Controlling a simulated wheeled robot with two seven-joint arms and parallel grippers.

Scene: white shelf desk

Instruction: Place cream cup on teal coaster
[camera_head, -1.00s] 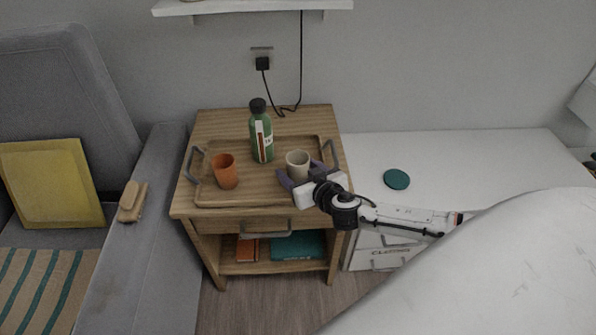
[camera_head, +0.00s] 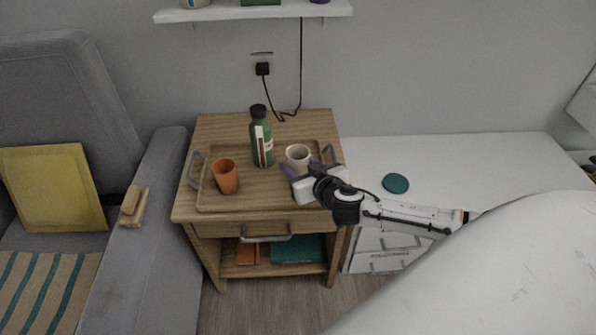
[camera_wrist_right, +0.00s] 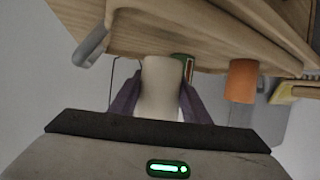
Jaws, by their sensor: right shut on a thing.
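The cream cup (camera_head: 298,154) is at the right part of the wooden tray on the bedside table. My right gripper (camera_head: 302,170) is shut on it; in the right wrist view the cream cup (camera_wrist_right: 161,88) stands between the two purple fingers (camera_wrist_right: 160,103). Whether the cup touches the tray is hard to tell. The teal coaster (camera_head: 396,183) lies flat on the white surface to the right of the table, with nothing on it. My left gripper is not in view.
The wooden tray (camera_head: 240,201) also holds an orange cup (camera_head: 225,177) and a green bottle (camera_head: 262,142), left of the cream cup. The tray's right handle (camera_head: 331,156) is close to my gripper. The white surface (camera_head: 460,165) around the coaster is clear.

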